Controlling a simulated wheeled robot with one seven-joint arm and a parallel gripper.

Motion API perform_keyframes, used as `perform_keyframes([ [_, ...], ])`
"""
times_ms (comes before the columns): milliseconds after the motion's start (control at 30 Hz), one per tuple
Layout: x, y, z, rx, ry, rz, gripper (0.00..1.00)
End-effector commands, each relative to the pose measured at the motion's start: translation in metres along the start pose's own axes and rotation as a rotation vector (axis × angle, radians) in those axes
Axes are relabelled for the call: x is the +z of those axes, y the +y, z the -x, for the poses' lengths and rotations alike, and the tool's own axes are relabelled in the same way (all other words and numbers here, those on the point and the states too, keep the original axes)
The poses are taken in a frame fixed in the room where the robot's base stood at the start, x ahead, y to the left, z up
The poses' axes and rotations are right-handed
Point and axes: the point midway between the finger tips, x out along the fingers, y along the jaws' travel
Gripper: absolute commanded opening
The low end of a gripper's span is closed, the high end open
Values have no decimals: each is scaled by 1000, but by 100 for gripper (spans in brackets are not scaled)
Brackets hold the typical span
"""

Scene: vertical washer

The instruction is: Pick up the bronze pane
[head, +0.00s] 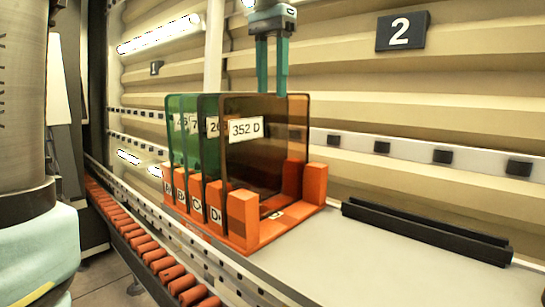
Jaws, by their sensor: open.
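The bronze pane (262,165) is a dark, see-through brown sheet with a white label reading "352 D". It stands upright in the front slot of an orange rack (243,222), nearest the camera. Behind it, green and dark panes (183,145) stand in the other slots. My gripper (272,93) hangs above the rack, pointing down, with its two teal fingers apart. The fingertips are at about the height of the pane's top edge, in its right half. I cannot tell whether the fingers straddle the bronze pane or are behind it.
The rack sits on a pale table (400,255). A black slotted bar (428,232) lies to the right, with bare table in front of it. An orange roller conveyor (150,250) runs along the left. A ribbed wall with a "2" sign (402,31) stands behind.

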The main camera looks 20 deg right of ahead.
Motion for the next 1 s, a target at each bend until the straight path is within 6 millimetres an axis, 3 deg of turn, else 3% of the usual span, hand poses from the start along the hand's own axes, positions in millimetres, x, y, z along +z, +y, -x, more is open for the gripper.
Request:
perform_keyframes([
  [400,1,3,-46,0,-1,1,42],
  [700,0,3,-51,0,1,1,42],
  [1000,0,3,-51,0,1,1,9],
])
